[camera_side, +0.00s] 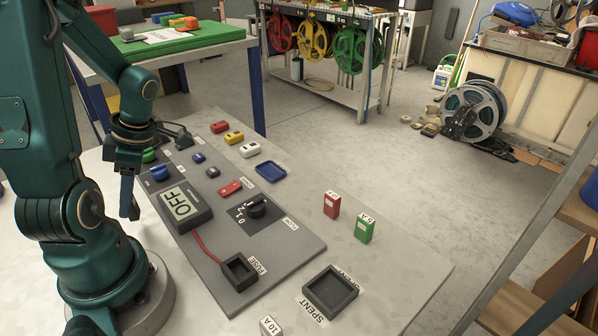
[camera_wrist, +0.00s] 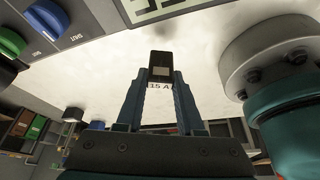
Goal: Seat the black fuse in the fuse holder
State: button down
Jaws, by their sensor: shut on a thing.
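My gripper (camera_wrist: 160,85) is shut on the black fuse (camera_wrist: 161,61), which sits between the tips of its two blue fingers in the wrist view. A "15 A" label shows just below the fuse there. In the side view my gripper (camera_side: 130,198) points down at the left, beside the left edge of the grey panel; the fuse is hard to make out there. The fuse holder (camera_side: 240,284) is a black open-topped box with a red wire, marked "FUSE", at the panel's near end. My gripper is well apart from it, up and to the left.
A black "SPENT" tray (camera_side: 330,302) lies right of the holder. Red (camera_side: 332,205) and green (camera_side: 364,230) fuses stand on the table at right.

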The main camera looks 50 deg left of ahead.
jog(key=shift+f, duration=1.15)
jog(key=shift+f, duration=0.1)
jog(key=c, duration=0.5)
grip_release()
jog(key=shift+c, duration=0.2)
jog(key=v, duration=1.2)
jog(key=w+d+r+m+t, duration=0.1)
jog(key=d+m+t, duration=0.3)
jog(key=d+m, duration=0.4)
jog(key=w+d+r+m+t+h, duration=0.1)
jog(key=w+d+m+t, duration=0.2)
jog(key=d+m, duration=0.6)
jog(key=m+t, duration=0.2)
jog(key=m, duration=1)
jog(key=shift+w+r+m+h, duration=0.2)
jog(key=shift+w+m+h, duration=0.1)
jog(key=shift+w+m, duration=0.1)
jog(key=shift+o, duration=0.5)
jog(key=shift+d+m+t, duration=0.3)
jog(key=shift+d+m, duration=0.1)
jog(key=shift+m, duration=0.4)
